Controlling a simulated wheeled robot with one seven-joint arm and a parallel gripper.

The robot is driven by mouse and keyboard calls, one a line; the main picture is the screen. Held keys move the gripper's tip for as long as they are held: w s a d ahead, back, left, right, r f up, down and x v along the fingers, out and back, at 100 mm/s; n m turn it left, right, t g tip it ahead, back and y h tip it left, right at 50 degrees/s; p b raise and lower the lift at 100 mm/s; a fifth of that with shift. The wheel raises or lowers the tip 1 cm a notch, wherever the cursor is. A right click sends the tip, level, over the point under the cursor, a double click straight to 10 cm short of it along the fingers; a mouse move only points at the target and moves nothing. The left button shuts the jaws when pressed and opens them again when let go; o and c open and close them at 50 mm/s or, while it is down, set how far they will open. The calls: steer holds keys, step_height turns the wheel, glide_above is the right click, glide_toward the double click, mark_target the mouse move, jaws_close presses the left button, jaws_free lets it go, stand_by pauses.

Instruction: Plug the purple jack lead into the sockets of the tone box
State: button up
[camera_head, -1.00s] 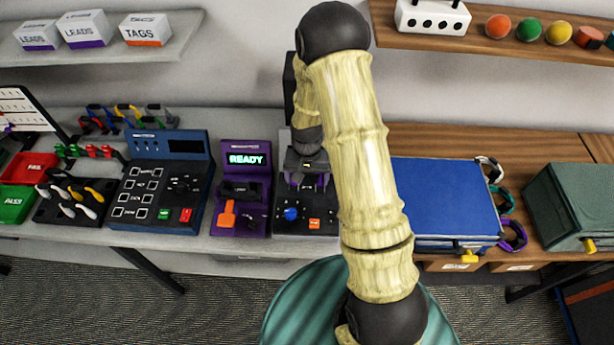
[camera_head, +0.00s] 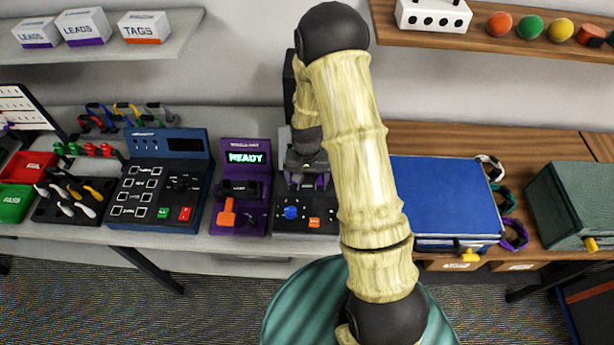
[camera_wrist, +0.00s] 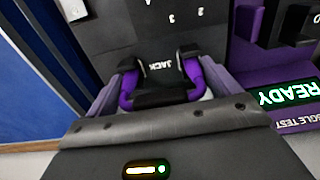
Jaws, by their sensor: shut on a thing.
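The purple jack lead (camera_wrist: 195,76) is a short purple loop with black ends and a black middle marked JACK. My gripper (camera_wrist: 160,80) is shut on it in the wrist view, one finger on each side. The tone box (camera_head: 322,222) is the dark unit below my gripper (camera_head: 306,170) in the head view, with a blue knob and an orange button. Its dark face (camera_wrist: 170,28) with small numbers lies just beyond the lead in the wrist view. The sockets are hidden, and I cannot tell whether the plug tips touch or enter them.
A purple tester (camera_head: 240,205) showing READY stands close on the left, also at right in the wrist view (camera_wrist: 270,65). A blue case (camera_head: 445,195) stands close on the right. My arm hides part of the bench between. A dark blue tester (camera_head: 165,180) stands farther left.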

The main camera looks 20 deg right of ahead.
steer(key=o, duration=0.8)
steer(key=shift+c, duration=0.2)
steer(key=shift+r+p, duration=2.85)
steer(key=shift+r, duration=1.1)
steer(key=shift+r, duration=0.15)
